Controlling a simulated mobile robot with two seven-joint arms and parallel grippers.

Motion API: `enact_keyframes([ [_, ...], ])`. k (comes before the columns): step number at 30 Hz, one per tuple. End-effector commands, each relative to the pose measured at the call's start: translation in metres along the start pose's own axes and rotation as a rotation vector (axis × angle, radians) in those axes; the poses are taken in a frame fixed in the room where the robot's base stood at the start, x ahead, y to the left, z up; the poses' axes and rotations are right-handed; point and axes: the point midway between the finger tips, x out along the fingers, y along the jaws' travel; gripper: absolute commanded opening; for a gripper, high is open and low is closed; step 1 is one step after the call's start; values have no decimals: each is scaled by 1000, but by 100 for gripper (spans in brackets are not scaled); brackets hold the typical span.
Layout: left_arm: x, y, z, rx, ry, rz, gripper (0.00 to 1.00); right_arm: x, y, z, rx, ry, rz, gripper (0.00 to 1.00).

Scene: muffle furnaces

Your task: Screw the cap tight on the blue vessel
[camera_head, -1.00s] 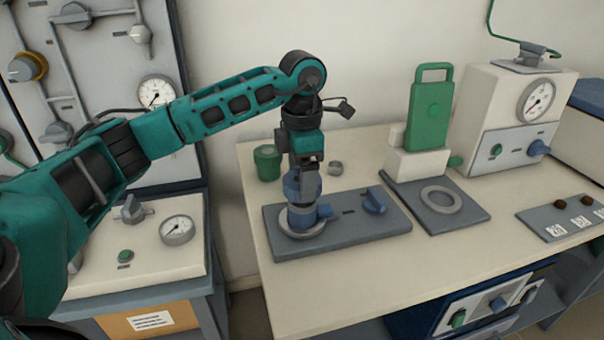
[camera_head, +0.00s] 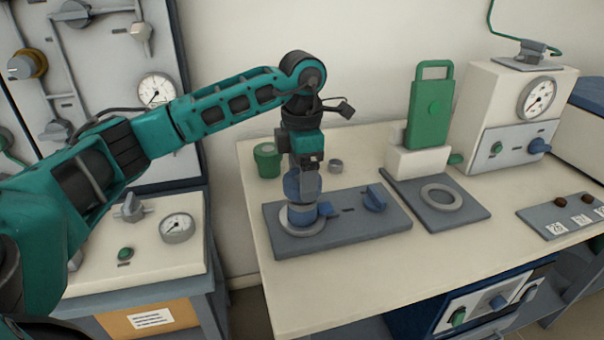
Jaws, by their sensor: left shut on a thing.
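The blue vessel (camera_head: 301,214) stands upright in a grey ring on a dark grey base plate (camera_head: 350,229), with a small blue lug on its right side. A blue cap (camera_head: 291,185) sits directly above the vessel. My left gripper (camera_head: 306,184) points straight down from above and is shut on the cap. A grey finger covers part of the cap, and the seam between cap and vessel is hard to make out. My right gripper is not in view.
A blue knob (camera_head: 375,198) rises from the same plate, to the right. A green cup (camera_head: 267,160) and a small grey ring-shaped part (camera_head: 335,166) stand behind. To the right are a green handled plate (camera_head: 429,112) and a gauge box (camera_head: 508,115). The bench front is clear.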

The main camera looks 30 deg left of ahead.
Motion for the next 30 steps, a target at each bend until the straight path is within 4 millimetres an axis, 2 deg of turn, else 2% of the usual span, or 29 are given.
enact_keyframes([
  [30, 9, 0, 0, 0, -1, 1, 38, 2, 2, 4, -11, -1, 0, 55],
])
